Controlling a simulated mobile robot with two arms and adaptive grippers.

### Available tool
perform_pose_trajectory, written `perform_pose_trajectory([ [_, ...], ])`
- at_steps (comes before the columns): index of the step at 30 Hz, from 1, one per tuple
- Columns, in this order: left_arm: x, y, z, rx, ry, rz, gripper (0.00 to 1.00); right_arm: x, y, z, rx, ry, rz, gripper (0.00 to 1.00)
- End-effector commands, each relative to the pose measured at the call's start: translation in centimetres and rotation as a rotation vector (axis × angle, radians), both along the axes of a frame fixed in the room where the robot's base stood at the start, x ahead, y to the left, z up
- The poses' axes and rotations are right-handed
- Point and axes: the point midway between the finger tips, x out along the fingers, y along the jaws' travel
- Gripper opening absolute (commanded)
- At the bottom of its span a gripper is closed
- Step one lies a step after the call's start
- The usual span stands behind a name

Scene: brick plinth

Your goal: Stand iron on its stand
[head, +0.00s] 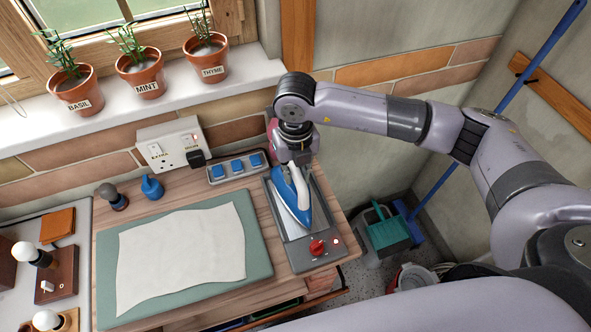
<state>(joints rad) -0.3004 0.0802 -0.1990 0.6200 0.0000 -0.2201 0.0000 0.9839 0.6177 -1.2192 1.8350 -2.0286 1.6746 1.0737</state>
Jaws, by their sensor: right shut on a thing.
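The iron (286,201), blue with a white handle, is at the right end of the wooden worktop, its tip towards the front. It is over the pale plate of the grey iron stand (326,225), which has a red knob at its front. I cannot tell whether the iron rests on the plate or hangs just above it. My right gripper (301,166) reaches down from above and is shut on the iron at its rear end; its fingertips are mostly hidden. My left gripper is out of view.
A green mat (108,267) with a pale cloth (180,255) lies left of the stand. A blue-switched strip (238,166) and a socket box (172,142) stand behind. Potted herbs (140,72) line the sill. A green dustpan (388,232) is right of the worktop.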

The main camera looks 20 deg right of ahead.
Motion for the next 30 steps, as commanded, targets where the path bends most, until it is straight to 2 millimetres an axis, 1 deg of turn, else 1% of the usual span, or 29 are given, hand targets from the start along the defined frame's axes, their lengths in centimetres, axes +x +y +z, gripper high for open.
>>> perform_pose_trajectory([
  [19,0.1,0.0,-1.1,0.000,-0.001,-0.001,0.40,0.1,0.1,-1.0,0.002,-0.003,0.000,0.00],
  [29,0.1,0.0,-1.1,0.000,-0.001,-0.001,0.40,0.1,0.1,-1.0,0.002,-0.003,0.000,0.00],
  [30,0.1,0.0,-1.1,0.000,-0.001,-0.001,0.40,0.1,0.1,-1.0,0.002,-0.003,0.000,0.21],
])
